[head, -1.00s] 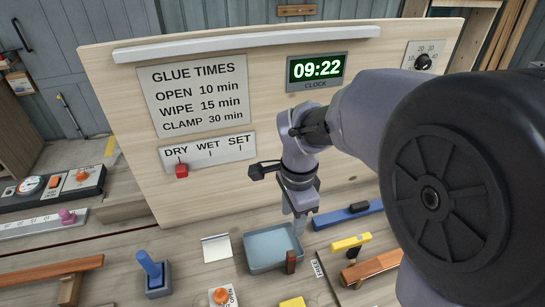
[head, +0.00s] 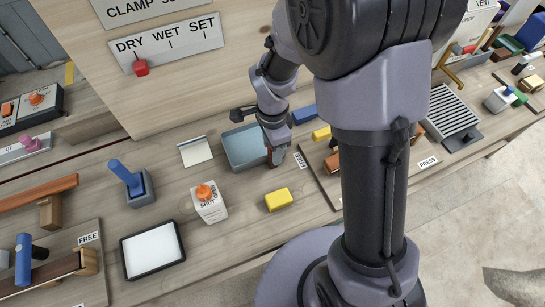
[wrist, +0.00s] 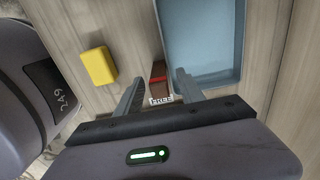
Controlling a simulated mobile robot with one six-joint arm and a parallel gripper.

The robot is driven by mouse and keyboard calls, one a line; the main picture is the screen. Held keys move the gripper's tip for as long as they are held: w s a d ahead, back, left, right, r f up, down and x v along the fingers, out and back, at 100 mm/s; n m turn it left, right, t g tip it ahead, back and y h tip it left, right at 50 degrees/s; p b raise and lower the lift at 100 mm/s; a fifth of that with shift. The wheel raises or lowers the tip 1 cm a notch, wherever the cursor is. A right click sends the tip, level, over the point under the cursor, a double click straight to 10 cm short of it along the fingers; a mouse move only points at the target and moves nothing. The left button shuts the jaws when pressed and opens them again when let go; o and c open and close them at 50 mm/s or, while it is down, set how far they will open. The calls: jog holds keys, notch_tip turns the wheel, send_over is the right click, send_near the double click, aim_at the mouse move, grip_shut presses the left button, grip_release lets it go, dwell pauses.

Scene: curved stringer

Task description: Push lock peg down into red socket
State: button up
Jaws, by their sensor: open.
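A small dark red-brown block (head: 277,156) stands at the right edge of the blue tray (head: 236,158). In the wrist view the block (wrist: 158,72) has a red stripe near a FREE label (wrist: 161,100). My gripper (wrist: 160,78) is open, with one finger on each side of the block in that view; I cannot tell whether they touch it. In the head view my gripper (head: 274,142) is above the tray's right side. I cannot tell for sure which piece is the lock peg or the red socket.
A yellow block (head: 278,200) lies in front of the tray and shows in the wrist view (wrist: 99,66). A white box with an orange knob (head: 209,203), a blue-handled grey block (head: 136,185) and a white pad (head: 153,249) stand left. My arm hides part of the bench's right side.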

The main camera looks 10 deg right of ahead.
jog(key=shift+r, duration=0.1)
grip_shut()
